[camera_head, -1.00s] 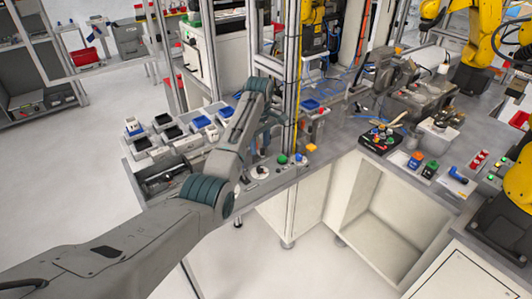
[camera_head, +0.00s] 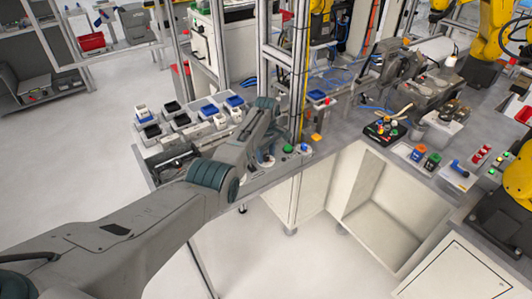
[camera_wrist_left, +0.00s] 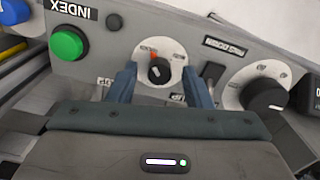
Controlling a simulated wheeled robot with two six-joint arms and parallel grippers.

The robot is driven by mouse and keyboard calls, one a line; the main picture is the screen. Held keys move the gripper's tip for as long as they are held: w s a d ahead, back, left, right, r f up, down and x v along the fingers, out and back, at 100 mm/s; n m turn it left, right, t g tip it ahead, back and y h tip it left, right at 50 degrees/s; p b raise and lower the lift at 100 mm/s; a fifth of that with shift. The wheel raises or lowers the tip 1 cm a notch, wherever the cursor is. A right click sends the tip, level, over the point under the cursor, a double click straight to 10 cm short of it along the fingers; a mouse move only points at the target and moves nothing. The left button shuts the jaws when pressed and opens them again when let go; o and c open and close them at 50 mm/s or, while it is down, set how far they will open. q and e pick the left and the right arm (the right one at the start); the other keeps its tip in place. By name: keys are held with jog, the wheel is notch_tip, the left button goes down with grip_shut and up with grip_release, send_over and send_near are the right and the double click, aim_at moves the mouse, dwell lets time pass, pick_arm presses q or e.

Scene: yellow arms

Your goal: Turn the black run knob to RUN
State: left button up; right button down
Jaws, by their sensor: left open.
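The black run knob (camera_wrist_left: 160,70) sits on a round white plate with an orange mark at its upper left, on a grey panel (camera_wrist_left: 85,72) in the left wrist view. My left gripper (camera_wrist_left: 160,84) is open, with one blue-grey finger on each side of the knob and gaps between. The fingers partly cover the lettering around the plate. In the head view my left gripper (camera_head: 265,158) is low over the panel at the bench's front edge, and the knob is hard to make out there. My right gripper is not in view.
A larger black dial (camera_wrist_left: 265,94) is at right, with a dark upright piece (camera_wrist_left: 211,74) between. In the head view, several bins (camera_head: 181,120) stand behind my arm.

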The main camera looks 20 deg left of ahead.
pick_arm(q)
jog(key=c, duration=0.4)
grip_shut()
jog(key=m, duration=0.4)
jog(key=shift+p, duration=0.35)
jog(key=m, duration=0.9)
jog(key=shift+w+p, duration=0.1)
jog(key=shift+p, duration=0.3)
jog(key=m, duration=0.4)
jog(key=shift+m, duration=0.4)
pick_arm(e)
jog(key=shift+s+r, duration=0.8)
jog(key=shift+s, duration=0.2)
